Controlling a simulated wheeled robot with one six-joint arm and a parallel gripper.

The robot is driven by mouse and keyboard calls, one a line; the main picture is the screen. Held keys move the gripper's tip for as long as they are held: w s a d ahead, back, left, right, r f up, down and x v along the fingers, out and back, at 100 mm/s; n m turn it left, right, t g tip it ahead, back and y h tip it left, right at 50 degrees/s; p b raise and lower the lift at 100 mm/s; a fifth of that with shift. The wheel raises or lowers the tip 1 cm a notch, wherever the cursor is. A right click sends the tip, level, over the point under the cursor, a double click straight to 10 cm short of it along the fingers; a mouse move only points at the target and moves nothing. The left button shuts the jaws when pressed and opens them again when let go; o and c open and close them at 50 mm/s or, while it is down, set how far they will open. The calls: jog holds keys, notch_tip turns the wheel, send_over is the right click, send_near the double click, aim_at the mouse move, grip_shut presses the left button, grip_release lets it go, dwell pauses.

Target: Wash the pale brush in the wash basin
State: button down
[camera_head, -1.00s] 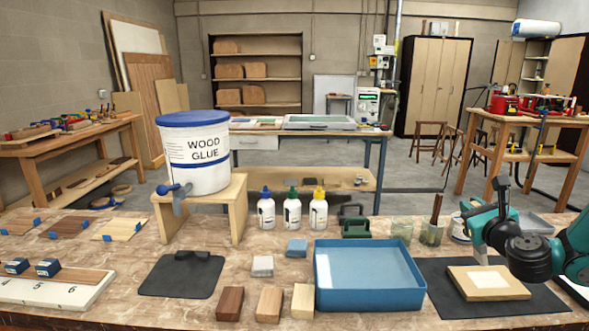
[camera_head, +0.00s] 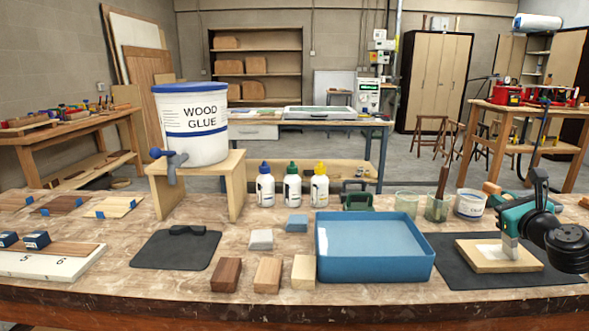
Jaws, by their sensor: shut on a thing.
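The blue wash basin (camera_head: 375,272) stands on the bench right of centre, with light blue water showing inside. My gripper (camera_head: 510,222), teal and black, is at the right, above the dark mat. It is shut on the pale brush (camera_head: 510,245), whose tan handle end (camera_head: 492,188) sticks out to the upper left. The brush's pale head points down over the white patch on a wooden board (camera_head: 475,262); I cannot tell whether it touches. The brush is outside the basin, to its right. My gripper hides the middle of the brush.
A dark mat (camera_head: 450,275) lies under the board. Behind it stand a glass jar (camera_head: 406,203), a jar holding a dark-handled tool (camera_head: 437,210) and a white tub (camera_head: 469,206). Wood blocks (camera_head: 268,274) lie left of the basin. Glue bottles (camera_head: 292,187) stand behind.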

jog(key=a, duration=0.7)
jog(key=shift+w+p, duration=0.15)
jog(key=shift+p, duration=0.15)
jog(key=shift+a+r, duration=0.15)
jog(key=shift+a, duration=0.05)
